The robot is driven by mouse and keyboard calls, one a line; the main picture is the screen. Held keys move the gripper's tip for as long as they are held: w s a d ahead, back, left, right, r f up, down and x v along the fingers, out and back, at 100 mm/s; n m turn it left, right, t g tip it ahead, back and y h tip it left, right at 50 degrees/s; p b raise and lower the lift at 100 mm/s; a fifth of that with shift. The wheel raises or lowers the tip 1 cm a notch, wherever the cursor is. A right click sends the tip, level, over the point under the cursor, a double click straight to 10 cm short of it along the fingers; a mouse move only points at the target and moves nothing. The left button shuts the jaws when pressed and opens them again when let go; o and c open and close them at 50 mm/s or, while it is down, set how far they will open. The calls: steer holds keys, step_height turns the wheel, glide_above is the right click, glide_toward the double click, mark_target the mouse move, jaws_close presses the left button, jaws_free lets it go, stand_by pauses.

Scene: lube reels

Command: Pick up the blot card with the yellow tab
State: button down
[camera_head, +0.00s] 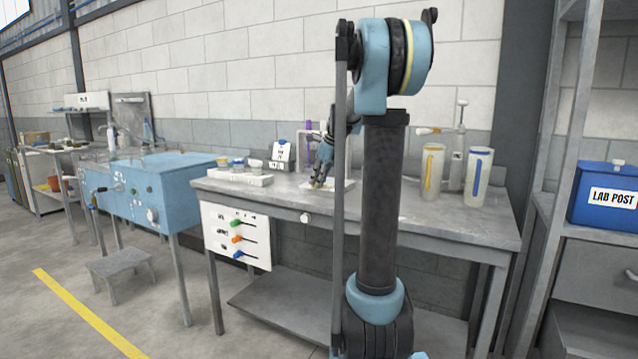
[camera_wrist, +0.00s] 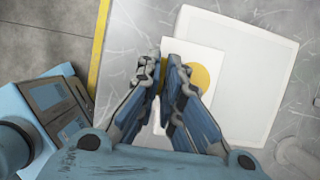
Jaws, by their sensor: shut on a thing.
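The blot card (camera_wrist: 190,50) is a white sheet with a round yellow patch (camera_wrist: 203,77), seen in the wrist view beneath my fingers. My gripper (camera_wrist: 169,62) is shut on the card, with its blue fingers close together over it. The right finger covers part of the yellow patch. The fingers hide the gripped edge, and I cannot tell whether the card is clear of the surface below. In the head view my gripper (camera_head: 318,184) is low over the bench, with a little yellow at its tips.
A white tray (camera_wrist: 262,60) lies beside and partly under the card. The grey bench (camera_head: 440,222) holds a white rack of small jars (camera_head: 240,177) at left and two clear cylinders (camera_head: 432,172) at right. A blue LAB POST box (camera_head: 607,190) stands on the right shelf.

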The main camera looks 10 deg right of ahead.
steer(key=shift+d, duration=0.1)
steer(key=c, duration=1.7)
jaws_free()
steer(key=shift+d, duration=0.1)
steer(key=shift+r, duration=0.1)
steer(key=v, duration=1.1)
steer(key=shift+s+d+r, duration=0.1)
steer(key=shift+r, duration=0.2)
steer(key=shift+o, duration=0.2)
